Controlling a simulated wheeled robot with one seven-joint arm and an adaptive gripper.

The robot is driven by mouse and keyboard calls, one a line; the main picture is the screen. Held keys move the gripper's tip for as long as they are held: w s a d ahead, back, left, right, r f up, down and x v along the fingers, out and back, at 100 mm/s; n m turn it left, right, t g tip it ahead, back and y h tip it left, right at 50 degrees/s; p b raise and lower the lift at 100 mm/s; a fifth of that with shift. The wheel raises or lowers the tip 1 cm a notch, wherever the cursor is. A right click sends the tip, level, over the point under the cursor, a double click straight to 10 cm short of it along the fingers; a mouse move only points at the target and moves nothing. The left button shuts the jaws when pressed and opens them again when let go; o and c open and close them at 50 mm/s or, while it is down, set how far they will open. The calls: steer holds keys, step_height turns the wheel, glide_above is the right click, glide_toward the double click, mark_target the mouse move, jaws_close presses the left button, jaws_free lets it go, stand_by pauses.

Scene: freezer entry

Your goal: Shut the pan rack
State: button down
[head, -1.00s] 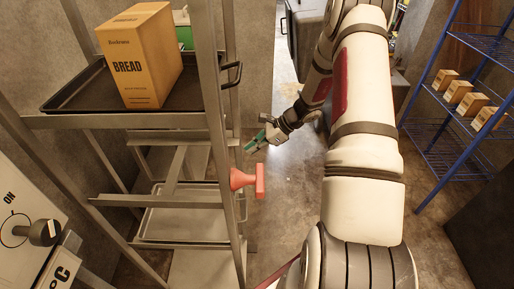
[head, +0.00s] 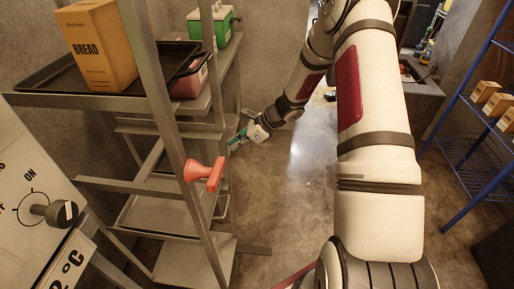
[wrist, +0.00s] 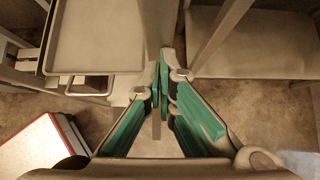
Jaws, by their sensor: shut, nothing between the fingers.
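The pan rack (head: 225,85) is a grey metal frame on the left in the head view, with trays at several levels. A slanting grey upright with crossbars (head: 140,187) stands at its near side and carries a red-orange handle (head: 205,173). I cannot tell how far any gate of the rack stands open. My gripper (head: 237,140), with green fingers, is beyond the handle, by the rack's far right side. In the wrist view my gripper (wrist: 160,84) is shut and empty. A grey post (wrist: 158,25) is just ahead of the fingertips; contact is unclear.
A bread box (head: 98,45) stands on the dark upper tray (head: 40,80). A pale tray (wrist: 95,35) lies left of the fingers in the wrist view. A white control panel (head: 30,195) is at left. Blue shelving (head: 465,95) is at right. The middle floor is clear.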

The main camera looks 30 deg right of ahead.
steer(key=w+a+b, duration=0.2)
steer(key=w+a, duration=0.5)
steer(key=a, duration=0.3)
steer(key=shift+w+a+b, duration=0.4)
steer(key=shift+r, duration=0.1)
